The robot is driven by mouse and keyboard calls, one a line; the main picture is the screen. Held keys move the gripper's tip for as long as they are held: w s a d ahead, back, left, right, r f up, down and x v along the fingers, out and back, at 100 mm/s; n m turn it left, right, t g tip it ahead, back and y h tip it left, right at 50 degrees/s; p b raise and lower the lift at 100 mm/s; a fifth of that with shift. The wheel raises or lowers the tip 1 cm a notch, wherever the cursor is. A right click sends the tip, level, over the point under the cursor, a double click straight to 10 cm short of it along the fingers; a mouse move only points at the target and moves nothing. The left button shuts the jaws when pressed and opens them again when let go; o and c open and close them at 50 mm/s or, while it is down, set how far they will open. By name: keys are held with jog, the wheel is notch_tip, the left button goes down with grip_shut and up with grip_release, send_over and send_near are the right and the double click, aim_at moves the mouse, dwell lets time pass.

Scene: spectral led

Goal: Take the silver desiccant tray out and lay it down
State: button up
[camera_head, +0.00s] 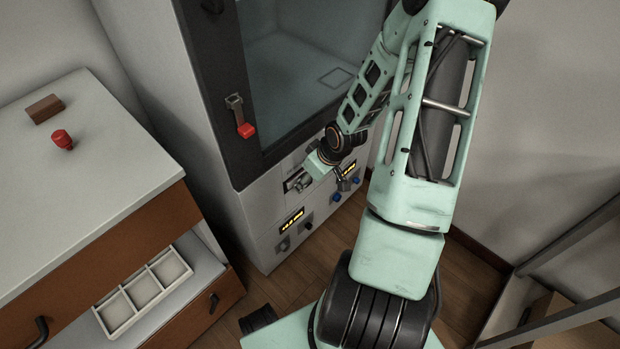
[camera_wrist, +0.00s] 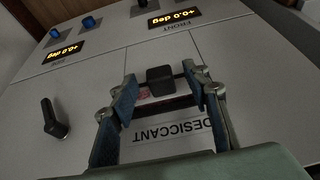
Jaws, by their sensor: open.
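The front of the desiccant drawer, with its "DESICCANT" label (camera_wrist: 172,138), shows upside down in the wrist view on the cabinet's pale lower panel. A dark block-like handle (camera_wrist: 160,80) stands out from it. My gripper (camera_wrist: 162,76) is open, with one blue-padded finger on each side of the handle; I cannot tell whether they touch it. In the head view my gripper (camera_head: 298,182) is at the lower panel under the glass door. The silver tray itself is not visible as a separate thing; its inside is hidden.
The cabinet door (camera_head: 305,70) has a red-tipped latch (camera_head: 243,118). Displays and blue knobs (camera_head: 337,197) sit beside the gripper. At left, a counter (camera_head: 100,195) carries a brown block (camera_head: 45,108) and a red knob-like object (camera_head: 62,139). A white divided tray (camera_head: 117,311) lies in the opening below.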

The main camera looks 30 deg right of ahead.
jog(key=shift+c, duration=0.5)
grip_shut()
jog(key=s+d+p, duration=0.3)
jog(key=s+d, duration=0.1)
jog(key=s, duration=0.9)
jog(key=shift+d, duration=0.4)
jog(key=shift+s, duration=0.15)
jog(key=shift+s+d+p, duration=0.15)
jog(key=shift+s+p, duration=0.3)
